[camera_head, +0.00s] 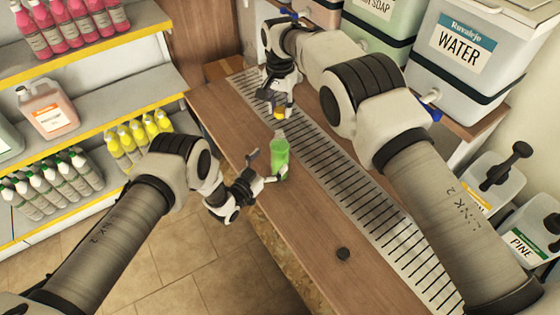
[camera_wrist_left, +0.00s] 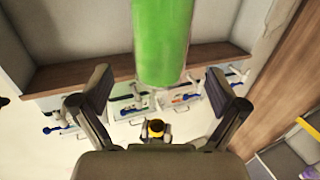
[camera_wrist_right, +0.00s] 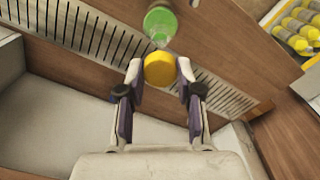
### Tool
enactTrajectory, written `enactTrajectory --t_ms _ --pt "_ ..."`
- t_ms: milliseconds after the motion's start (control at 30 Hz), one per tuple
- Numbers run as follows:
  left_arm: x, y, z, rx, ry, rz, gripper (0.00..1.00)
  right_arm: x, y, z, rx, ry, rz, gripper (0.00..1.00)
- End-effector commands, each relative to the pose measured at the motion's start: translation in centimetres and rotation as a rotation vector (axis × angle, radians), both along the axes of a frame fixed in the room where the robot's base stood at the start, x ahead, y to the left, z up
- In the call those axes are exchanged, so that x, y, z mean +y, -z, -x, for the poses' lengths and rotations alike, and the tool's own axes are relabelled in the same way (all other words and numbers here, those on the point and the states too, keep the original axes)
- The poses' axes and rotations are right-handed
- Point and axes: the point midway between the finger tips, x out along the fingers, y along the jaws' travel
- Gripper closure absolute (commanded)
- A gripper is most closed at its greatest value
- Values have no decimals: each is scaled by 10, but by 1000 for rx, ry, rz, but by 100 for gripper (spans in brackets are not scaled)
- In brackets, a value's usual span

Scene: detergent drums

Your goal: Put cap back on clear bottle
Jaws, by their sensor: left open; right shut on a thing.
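The clear bottle (camera_head: 280,160), filled with green liquid, stands upright on the wooden counter with its clear neck uncapped. My left gripper (camera_head: 262,168) is open beside the bottle; in the left wrist view the green body (camera_wrist_left: 162,40) shows beyond and between the spread fingers (camera_wrist_left: 160,88). My right gripper (camera_head: 278,110) is shut on the yellow cap (camera_wrist_right: 160,69), held between its fingertips. The cap also shows in the head view (camera_head: 279,115), above and behind the bottle. In the right wrist view the bottle (camera_wrist_right: 160,22) lies just beyond the cap; a gap between them is unclear there.
A slotted metal drain grate (camera_head: 330,170) runs along the wooden counter (camera_head: 300,235). A small dark round thing (camera_head: 343,253) lies on the counter's near part. Large drums, including a WATER drum (camera_head: 455,65), stand behind. Shelves of bottles (camera_head: 70,95) are at left.

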Motion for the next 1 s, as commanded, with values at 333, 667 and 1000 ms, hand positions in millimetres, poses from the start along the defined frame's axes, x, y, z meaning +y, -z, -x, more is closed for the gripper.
enactTrajectory --t_ms 333,667,1000 --pt "-32 0 -42 -1 1 1 3 0 0 0 0 0 0 75" --pt "-34 0 -46 1 1 -1 3 0 0 0 0 0 0 75" --pt "-34 0 -46 0 1 0 96 0 1 0 0 0 0 75"
